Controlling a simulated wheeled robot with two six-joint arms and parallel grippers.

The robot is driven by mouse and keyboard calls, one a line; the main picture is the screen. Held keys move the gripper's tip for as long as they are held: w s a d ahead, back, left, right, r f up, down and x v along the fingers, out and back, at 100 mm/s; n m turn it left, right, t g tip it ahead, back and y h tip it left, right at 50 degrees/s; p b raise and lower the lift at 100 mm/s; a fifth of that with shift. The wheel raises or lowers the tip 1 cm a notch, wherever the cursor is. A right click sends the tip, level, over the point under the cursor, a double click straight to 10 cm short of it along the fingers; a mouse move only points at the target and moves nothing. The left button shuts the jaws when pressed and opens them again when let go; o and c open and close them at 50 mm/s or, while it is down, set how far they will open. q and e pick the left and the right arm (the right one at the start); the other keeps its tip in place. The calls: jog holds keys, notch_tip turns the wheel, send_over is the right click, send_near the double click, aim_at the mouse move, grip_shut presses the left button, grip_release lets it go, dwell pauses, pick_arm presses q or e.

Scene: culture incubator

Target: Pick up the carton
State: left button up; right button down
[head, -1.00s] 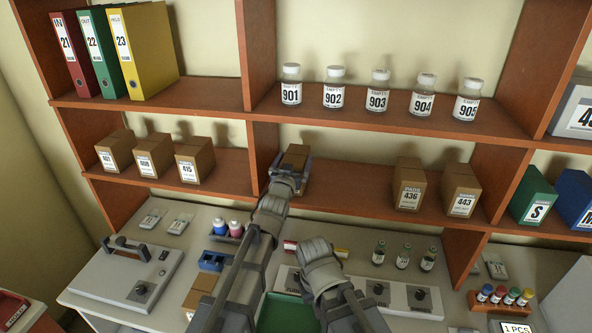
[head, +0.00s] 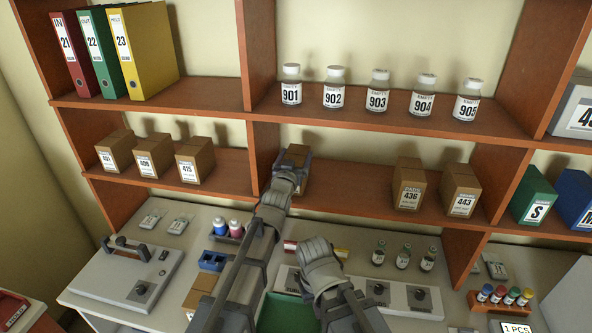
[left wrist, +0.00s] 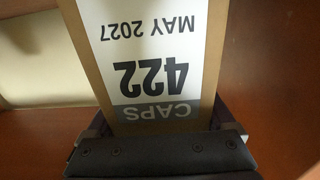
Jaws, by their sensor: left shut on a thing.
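The carton (head: 297,152) is a brown box on the middle shelf, just right of the upright divider. In the left wrist view its white label (left wrist: 152,60) appears upside down and reads CAPS 422, MAY 2027. My left gripper (head: 292,165) reaches up to the shelf and is shut on this carton, with a finger on each side of it. In the head view the gripper hides most of the carton's front. My right gripper (head: 318,255) is lower, in front of the bench; its fingers cannot be made out.
Cartons 436 (head: 409,187) and 443 (head: 461,192) stand to the right on the same shelf. Several cartons, including 415 (head: 194,160), stand left of the divider (head: 264,150). Bottles (head: 378,92) line the shelf above. Free shelf lies between the held carton and 436.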

pick_arm(q)
jog(key=shift+c, duration=0.8)
jog(key=shift+r, duration=0.15)
pick_arm(e)
jog(key=shift+r, duration=0.15)
